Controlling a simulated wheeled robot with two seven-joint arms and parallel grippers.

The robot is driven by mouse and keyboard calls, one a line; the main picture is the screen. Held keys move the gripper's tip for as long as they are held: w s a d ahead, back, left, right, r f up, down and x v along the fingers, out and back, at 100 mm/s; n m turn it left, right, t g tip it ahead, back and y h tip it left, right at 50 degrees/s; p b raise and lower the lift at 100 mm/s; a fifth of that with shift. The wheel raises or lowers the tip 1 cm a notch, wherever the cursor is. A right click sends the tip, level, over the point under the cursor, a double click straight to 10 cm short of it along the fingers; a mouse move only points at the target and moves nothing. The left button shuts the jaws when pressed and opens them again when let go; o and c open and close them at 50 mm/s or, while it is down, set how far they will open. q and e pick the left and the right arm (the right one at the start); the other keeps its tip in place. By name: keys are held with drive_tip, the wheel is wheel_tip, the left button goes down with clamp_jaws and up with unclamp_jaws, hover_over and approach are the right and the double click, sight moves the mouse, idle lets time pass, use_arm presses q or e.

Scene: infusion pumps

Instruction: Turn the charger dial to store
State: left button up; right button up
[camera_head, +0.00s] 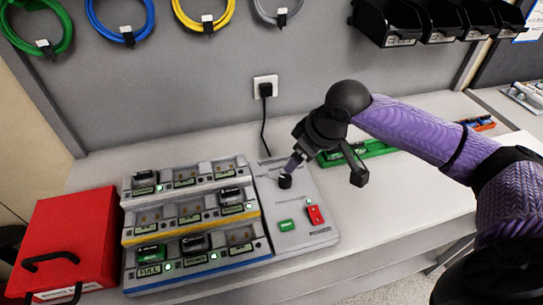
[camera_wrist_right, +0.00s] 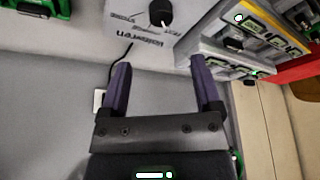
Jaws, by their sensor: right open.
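The charger (camera_head: 268,204) is a grey bank with stepped battery bays on its left and a control panel on its right. Its dial (camera_head: 285,181) is a round black knob on the upper part of the panel. In the right wrist view the dial (camera_wrist_right: 160,12) is at the top, with small upside-down lettering around it; its exact setting is too small to tell. My right gripper (camera_head: 324,170) is open and empty, above and beside the dial at the panel's back right. In the wrist view its purple fingers (camera_wrist_right: 159,63) are apart, with the dial beyond them. My left gripper is out of view.
A green button (camera_head: 287,225) and a red switch (camera_head: 315,215) are on the panel. A red box (camera_head: 68,240) stands left of the charger. A green tray (camera_head: 372,150) lies behind my right arm. A black cord (camera_head: 264,120) runs to the wall socket. Bench at the right front is clear.

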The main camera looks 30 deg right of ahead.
sight(285, 179)
drive_tip(key=b+x, duration=0.1)
drive_tip(key=x, duration=0.1)
drive_tip(key=b+x, duration=0.1)
drive_tip(key=x, duration=0.2)
drive_tip(key=b+x, duration=0.1)
drive_tip(key=x, duration=0.2)
drive_tip(key=shift+s+f, duration=0.25)
drive_tip(key=shift+w+a+f, duration=0.1)
drive_tip(key=shift+w+f, duration=0.1)
drive_tip(key=shift+f, duration=0.3)
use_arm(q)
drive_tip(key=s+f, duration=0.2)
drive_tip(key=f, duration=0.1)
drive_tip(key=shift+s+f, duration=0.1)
